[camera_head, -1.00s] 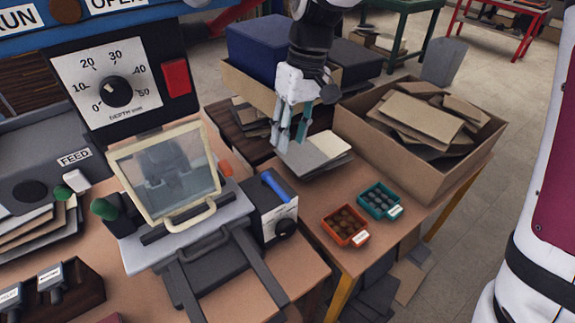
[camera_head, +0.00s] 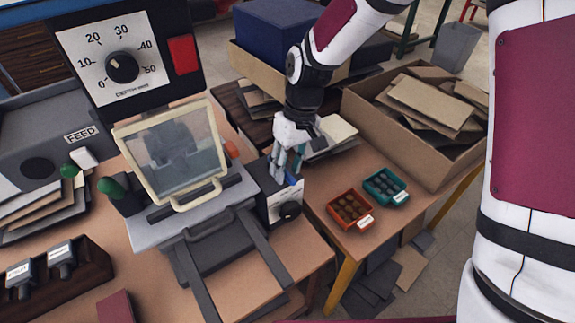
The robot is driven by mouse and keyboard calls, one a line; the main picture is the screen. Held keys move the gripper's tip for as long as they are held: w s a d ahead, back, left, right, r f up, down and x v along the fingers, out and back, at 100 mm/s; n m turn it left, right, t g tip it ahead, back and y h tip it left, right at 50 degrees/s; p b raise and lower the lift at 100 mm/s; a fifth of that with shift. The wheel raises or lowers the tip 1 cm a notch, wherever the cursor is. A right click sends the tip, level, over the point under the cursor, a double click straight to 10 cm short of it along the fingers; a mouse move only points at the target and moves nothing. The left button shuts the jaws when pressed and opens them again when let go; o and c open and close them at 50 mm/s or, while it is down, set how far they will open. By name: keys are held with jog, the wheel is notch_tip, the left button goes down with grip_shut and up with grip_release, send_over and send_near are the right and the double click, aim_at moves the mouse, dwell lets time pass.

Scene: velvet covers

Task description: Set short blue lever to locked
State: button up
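The short blue lever (camera_head: 292,181) is on top of a small black box (camera_head: 266,205) with a pale front plate and a black knob (camera_head: 290,210), at the right side of the machine. Only a small blue part shows; my gripper hides the rest. My gripper (camera_head: 284,178) points down at the lever, its fingers beside or around it. I cannot tell whether the fingers touch the lever or how far apart they are. The lever's locked marking cannot be read.
A clear framed guard (camera_head: 172,155) with a handle stands left of the box. A green-knobbed lever (camera_head: 112,188) is farther left. An orange bin (camera_head: 350,208) and a teal bin (camera_head: 385,187) sit to the right, before a large carton (camera_head: 410,135) of cardboard pieces.

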jog(key=shift+f, duration=0.1)
grip_shut()
dwell(0.3)
jog(key=n, duration=0.1)
jog(key=w+d+n, duration=0.1)
jog(key=n, duration=0.1)
jog(key=w+n, duration=0.1)
jog(key=n, duration=0.1)
jog(key=shift+d+g+h, duration=0.3)
jog(key=shift+w+d+n+h+b, duration=0.15)
jog(key=shift+w+n+h+b, duration=0.15)
jog(key=shift+w+n, duration=0.65)
jog(key=shift+w+d+n+h+b, duration=0.2)
jog(key=shift+w+n+b, duration=0.15)
jog(key=shift+n, duration=1.2)
